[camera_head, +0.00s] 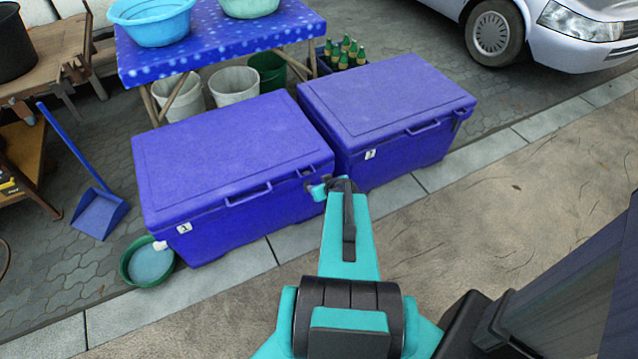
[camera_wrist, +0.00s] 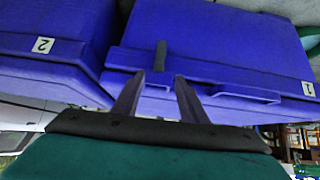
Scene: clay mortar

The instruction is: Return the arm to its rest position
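My teal arm (camera_head: 350,240) reaches forward from the bottom of the head view, and its end is by the near right corner of the blue cooler box marked 1 (camera_head: 225,155). In the wrist view my gripper (camera_wrist: 159,76) has its two fingers spread, with nothing held between them. In the head view the fingers are too small and hidden to make out.
The cooler box marked 2 (camera_head: 385,105) stands close on the right. A green basin (camera_head: 147,262) and a blue dustpan (camera_head: 99,213) are on the left. A blue table (camera_head: 215,45) with basins and a bottle crate are behind; a car (camera_head: 560,25) is back right. Pavement at right is clear.

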